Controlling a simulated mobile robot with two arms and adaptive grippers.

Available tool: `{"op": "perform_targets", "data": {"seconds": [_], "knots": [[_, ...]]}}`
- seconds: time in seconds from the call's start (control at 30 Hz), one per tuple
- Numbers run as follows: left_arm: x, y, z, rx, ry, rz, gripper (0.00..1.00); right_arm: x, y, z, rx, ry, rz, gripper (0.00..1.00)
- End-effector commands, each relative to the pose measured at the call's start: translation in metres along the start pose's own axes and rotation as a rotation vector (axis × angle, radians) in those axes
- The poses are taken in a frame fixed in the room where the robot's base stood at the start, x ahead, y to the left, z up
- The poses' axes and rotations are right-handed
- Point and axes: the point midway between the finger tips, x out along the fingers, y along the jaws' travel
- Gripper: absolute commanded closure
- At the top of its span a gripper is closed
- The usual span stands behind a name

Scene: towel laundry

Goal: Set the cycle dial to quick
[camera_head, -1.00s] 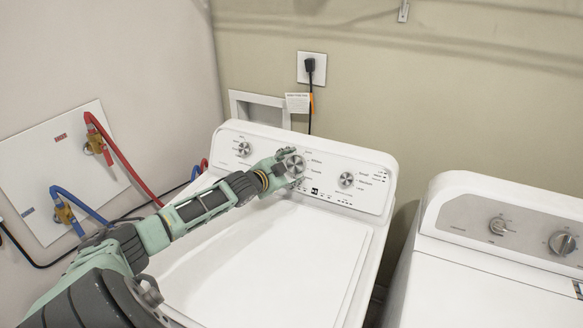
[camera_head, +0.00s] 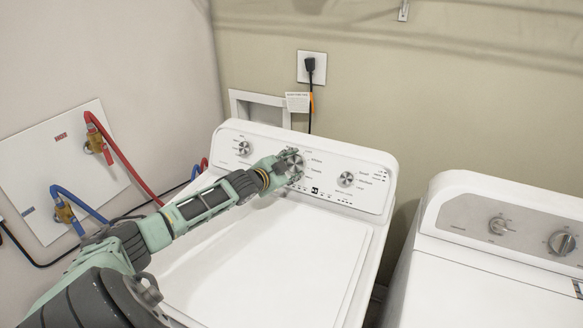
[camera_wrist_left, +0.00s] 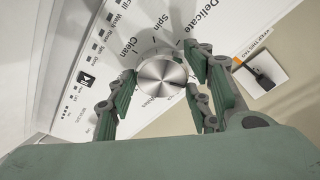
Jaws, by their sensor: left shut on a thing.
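The cycle dial (camera_head: 295,164) is the large silver knob in the middle of the white washer's control panel (camera_head: 335,194). My left gripper (camera_head: 288,166) is at this dial, shut on it, with its fingers on either side of the knob. My right gripper is not in view.
Smaller knobs sit left (camera_head: 244,148) and right (camera_head: 346,180) of the dial. A dryer (camera_head: 500,240) stands at the right. Red (camera_head: 130,165) and blue (camera_head: 85,208) hoses run along the left wall. A plugged cord (camera_head: 310,95) hangs behind the washer.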

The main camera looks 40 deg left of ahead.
Motion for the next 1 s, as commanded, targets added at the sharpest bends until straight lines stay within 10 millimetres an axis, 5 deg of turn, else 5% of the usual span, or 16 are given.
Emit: {"op": "perform_targets", "data": {"seconds": [0.47, 1.0], "knots": [[-0.001, -0.001, 0.002, 0.224, -0.007, 0.053, 0.80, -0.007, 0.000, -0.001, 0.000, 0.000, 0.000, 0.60], [-0.001, -0.004, 0.001, 0.591, -0.007, 0.134, 0.80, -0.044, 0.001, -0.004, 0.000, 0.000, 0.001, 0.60]]}}
